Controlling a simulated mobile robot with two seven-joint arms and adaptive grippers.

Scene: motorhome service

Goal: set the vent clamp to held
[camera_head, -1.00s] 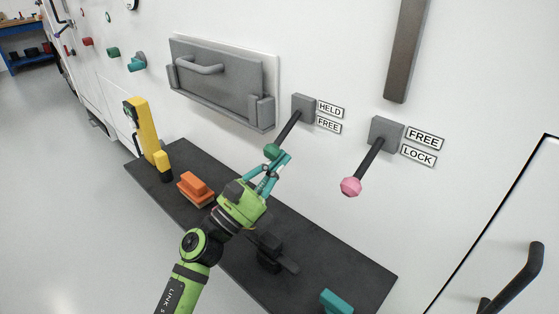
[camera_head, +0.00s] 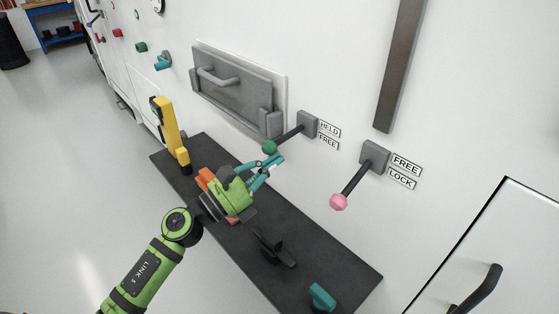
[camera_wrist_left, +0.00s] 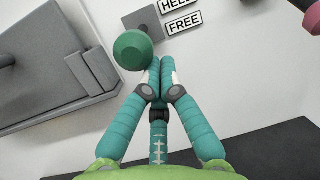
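The vent clamp is a dark lever on a grey wall block (camera_head: 308,124) with a green ball knob (camera_head: 269,147). HELD and FREE labels (camera_head: 329,130) sit to its right, HELD above. The lever points out and left, sloping slightly down. My left gripper (camera_head: 278,160) is just below the knob, its teal fingers closed together with nothing seen between them. In the left wrist view the knob (camera_wrist_left: 133,50) is beside the fingertips (camera_wrist_left: 160,72), seemingly touching them, and it hides most of the lever. My right gripper is not in view.
A second lever with a pink knob (camera_head: 339,202) and FREE/LOCK labels is to the right. A grey hatch with a handle (camera_head: 232,88) is to the left. A dark shelf (camera_head: 330,262) below holds a yellow tool (camera_head: 170,131), an orange item (camera_head: 205,178) and a teal block (camera_head: 322,297).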

